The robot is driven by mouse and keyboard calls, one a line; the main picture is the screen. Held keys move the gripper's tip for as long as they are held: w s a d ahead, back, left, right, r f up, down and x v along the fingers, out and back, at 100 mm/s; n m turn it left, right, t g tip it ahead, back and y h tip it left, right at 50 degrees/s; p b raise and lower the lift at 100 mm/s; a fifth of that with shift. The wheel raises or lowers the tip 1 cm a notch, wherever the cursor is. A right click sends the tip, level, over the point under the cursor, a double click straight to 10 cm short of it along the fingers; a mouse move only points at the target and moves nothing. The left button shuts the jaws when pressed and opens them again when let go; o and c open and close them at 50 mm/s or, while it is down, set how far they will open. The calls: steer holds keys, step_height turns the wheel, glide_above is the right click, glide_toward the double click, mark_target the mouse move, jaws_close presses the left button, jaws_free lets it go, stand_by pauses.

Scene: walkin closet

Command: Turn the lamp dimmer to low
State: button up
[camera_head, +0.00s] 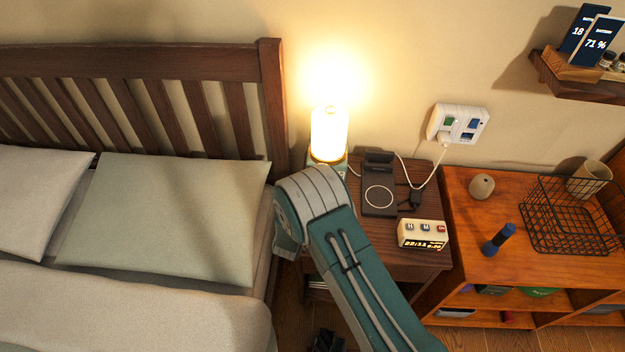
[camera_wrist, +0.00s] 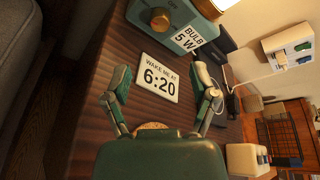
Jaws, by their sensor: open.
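The lamp (camera_head: 329,135) is lit brightly on the nightstand (camera_head: 395,264), beside the bed. Its teal base (camera_wrist: 190,12) shows at the top of the wrist view, with a round brass dimmer knob (camera_wrist: 160,18) on its face and a "BULB 5 W" label. The knob's setting cannot be read. My gripper (camera_wrist: 161,80) is open and empty, its two fingers spread over the nightstand, short of the knob and not touching it. In the head view my arm hides my gripper and most of the lamp base.
A "WAKE ME AT 6:20" card (camera_wrist: 158,78) lies between my fingers and the lamp. A charging stand (camera_head: 379,190) and a cream clock (camera_head: 422,235) stand to the right. A cord runs to the wall outlet (camera_head: 458,124). The bed (camera_head: 160,212) borders the left.

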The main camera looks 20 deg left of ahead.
steer(key=w, duration=0.2)
steer(key=w+d, duration=0.1)
steer(key=shift+f, duration=0.3)
steer(key=w, duration=0.2)
steer(key=w+a+f, duration=0.1)
steer(key=w, duration=0.1)
steer(key=w+a+f, duration=0.1)
steer(key=shift+w+a+f, duration=0.1)
steer(key=shift+w+a, duration=0.1)
steer(key=shift+w, duration=0.2)
steer(key=shift+w+d, duration=0.15)
steer(key=shift+w, duration=0.1)
steer(key=shift+w+d, duration=0.15)
steer(key=shift+d, duration=0.35)
steer(key=shift+a, duration=0.35)
jaws_close()
